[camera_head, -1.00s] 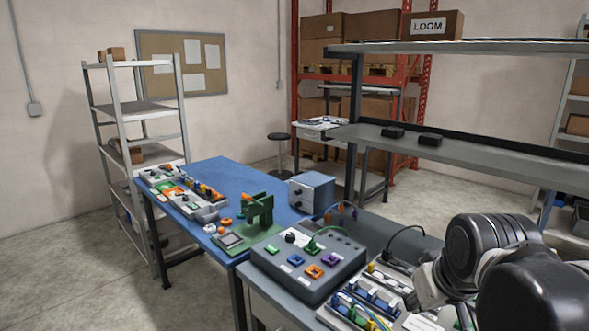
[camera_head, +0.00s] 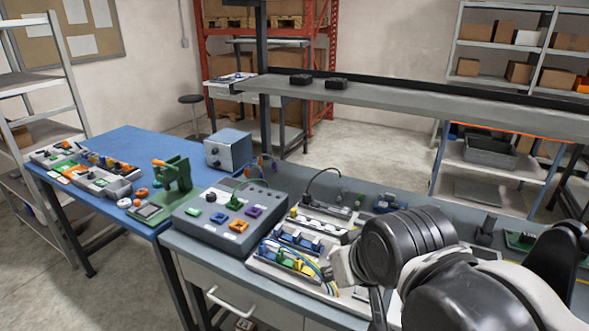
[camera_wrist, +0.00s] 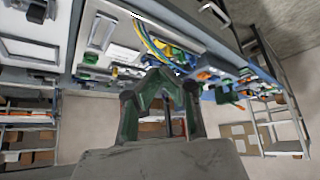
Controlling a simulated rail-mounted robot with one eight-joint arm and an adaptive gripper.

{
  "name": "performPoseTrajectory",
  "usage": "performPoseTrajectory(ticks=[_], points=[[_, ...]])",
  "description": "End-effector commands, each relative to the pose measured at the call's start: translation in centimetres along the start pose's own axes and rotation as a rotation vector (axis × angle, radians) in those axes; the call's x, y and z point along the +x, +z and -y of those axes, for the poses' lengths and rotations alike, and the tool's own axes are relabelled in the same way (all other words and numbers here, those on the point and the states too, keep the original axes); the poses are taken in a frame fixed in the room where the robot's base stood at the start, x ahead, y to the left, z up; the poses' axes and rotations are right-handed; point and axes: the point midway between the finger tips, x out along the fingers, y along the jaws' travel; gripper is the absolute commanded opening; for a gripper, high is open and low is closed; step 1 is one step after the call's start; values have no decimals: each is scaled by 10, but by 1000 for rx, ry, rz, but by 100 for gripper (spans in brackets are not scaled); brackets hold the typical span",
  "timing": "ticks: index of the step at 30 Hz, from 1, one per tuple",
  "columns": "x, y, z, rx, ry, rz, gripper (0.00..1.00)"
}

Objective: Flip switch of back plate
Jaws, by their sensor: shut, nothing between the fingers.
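In the head view, a plate carrying a row of small modules (camera_head: 318,222) lies at the back of the grey bench, with a black cable beside it. A nearer plate with blue and yellow parts and wires (camera_head: 290,262) lies in front of it. I cannot single out the back plate's switch; it is too small or hidden by my arm. In the wrist view, my gripper (camera_wrist: 165,82) is shut and empty, its dark green fingers meeting in front of a panel with coloured wires (camera_wrist: 155,45). In the head view my arm hides the gripper.
A grey box with coloured sockets (camera_head: 230,216) stands left of the plates. A blue table (camera_head: 125,150) with trays and a green press (camera_head: 174,174) is further left. A grey shelf (camera_head: 400,98) with two black boxes runs above the bench's back.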

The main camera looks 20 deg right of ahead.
Motion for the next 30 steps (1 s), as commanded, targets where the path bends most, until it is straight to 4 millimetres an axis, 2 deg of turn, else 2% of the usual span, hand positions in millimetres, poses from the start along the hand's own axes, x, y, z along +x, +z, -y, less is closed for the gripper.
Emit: performPoseTrajectory(ticks=[4,8,20,30], points=[[-1,-9,-2,14,5,9,0],[-2,-28,-7,46,15,32,0],[9,-104,-34,190,64,127,0],[34,-165,-63,314,111,204,0]])
